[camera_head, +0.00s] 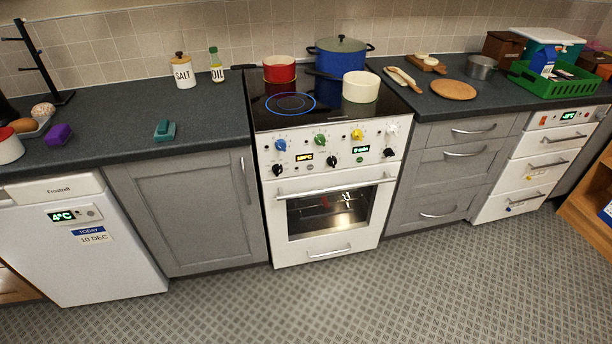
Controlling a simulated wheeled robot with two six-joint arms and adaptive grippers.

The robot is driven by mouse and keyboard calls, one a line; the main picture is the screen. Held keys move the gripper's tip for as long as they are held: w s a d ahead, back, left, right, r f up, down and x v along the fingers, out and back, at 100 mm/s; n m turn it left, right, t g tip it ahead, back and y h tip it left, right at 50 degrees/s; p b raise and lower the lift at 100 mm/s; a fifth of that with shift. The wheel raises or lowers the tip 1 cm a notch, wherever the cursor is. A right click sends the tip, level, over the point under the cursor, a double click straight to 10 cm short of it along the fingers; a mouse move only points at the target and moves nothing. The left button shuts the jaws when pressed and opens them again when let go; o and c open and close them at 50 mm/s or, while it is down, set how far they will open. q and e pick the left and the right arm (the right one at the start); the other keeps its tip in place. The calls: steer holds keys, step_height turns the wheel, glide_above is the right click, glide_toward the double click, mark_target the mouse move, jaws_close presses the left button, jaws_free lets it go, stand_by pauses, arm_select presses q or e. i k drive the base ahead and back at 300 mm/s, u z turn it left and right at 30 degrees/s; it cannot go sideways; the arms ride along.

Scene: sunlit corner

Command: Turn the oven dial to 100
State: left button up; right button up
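The white oven (328,250) stands in the middle of the counter run, with its door shut and its window lit inside. Its panel carries blue (280,145), green (320,140), yellow (357,135) and white (392,129) knobs in the top row. Below them are a left black dial (277,169), a middle black dial (332,161) and a right black dial (389,153). A lit temperature display (304,157) sits between the left and middle dials; its digits are too small to read surely. A second lit display (361,150) shows minutes. Neither gripper is in view.
The hob (330,117) holds a red pot (279,72), a blue pot (340,62) and a cream pan (360,89); a blue ring (290,103) glows at its front left. The oven door handle (335,186) sticks out below the panel. The floor (310,300) in front is clear.

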mark_target(277, 170)
steer(key=z, duration=0.45)
steer(key=i, duration=0.75)
steer(key=z, duration=0.3)
